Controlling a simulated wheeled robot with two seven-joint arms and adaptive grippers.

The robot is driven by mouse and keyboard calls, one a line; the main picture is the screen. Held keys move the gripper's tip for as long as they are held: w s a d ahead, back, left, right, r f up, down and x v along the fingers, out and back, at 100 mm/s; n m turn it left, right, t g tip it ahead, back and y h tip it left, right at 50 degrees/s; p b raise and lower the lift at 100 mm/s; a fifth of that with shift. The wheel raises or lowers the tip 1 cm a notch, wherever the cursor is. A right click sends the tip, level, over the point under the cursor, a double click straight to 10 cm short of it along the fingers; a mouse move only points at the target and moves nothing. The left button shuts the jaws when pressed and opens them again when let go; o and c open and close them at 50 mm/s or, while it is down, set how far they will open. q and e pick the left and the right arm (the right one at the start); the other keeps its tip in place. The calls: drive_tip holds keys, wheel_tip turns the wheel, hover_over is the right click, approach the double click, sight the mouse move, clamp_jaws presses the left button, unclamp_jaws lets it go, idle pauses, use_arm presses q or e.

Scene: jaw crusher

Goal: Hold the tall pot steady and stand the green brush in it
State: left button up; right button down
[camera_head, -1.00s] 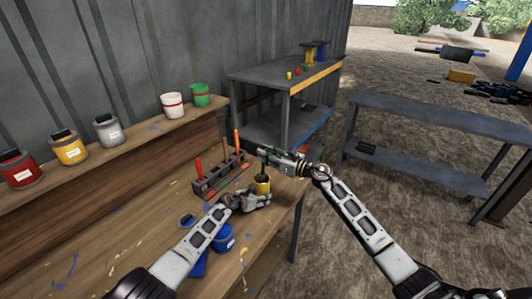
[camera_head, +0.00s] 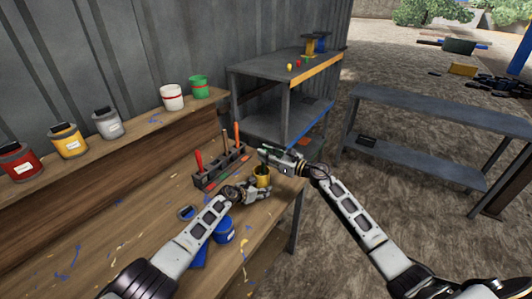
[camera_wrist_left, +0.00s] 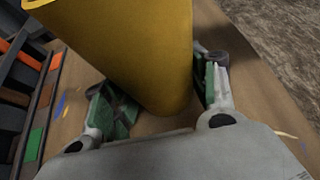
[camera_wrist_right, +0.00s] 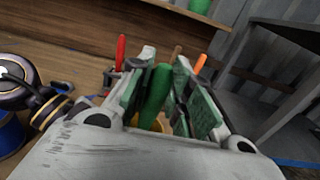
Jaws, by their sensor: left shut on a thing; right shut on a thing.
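The tall yellow pot (camera_head: 262,177) stands on the bench near its right end. My left gripper (camera_head: 258,190) is shut on it low down; the pot fills the space between the fingers in the left wrist view (camera_wrist_left: 140,50). My right gripper (camera_head: 268,155) is just above the pot. It is shut on the green brush (camera_wrist_right: 155,95), which shows upright between its fingers in the right wrist view. Part of the yellow pot (camera_wrist_right: 160,122) shows beneath the brush there. How far the brush's lower end reaches into the pot is hidden.
A dark tool rack (camera_head: 220,168) with red and orange handled tools stands left of the pot. A blue can (camera_head: 223,230) stands in front, near my left forearm. Paint cans, such as the green one (camera_head: 198,87), line the back ledge. A grey shelf (camera_head: 285,75) stands behind.

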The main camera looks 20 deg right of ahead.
drive_tip(key=shift+f, duration=0.35)
drive_tip(key=c, duration=1.2)
unclamp_jaws()
drive_tip(key=shift+c, duration=0.2)
drive_tip(key=shift+s, duration=0.1)
drive_tip(key=v, duration=1.2)
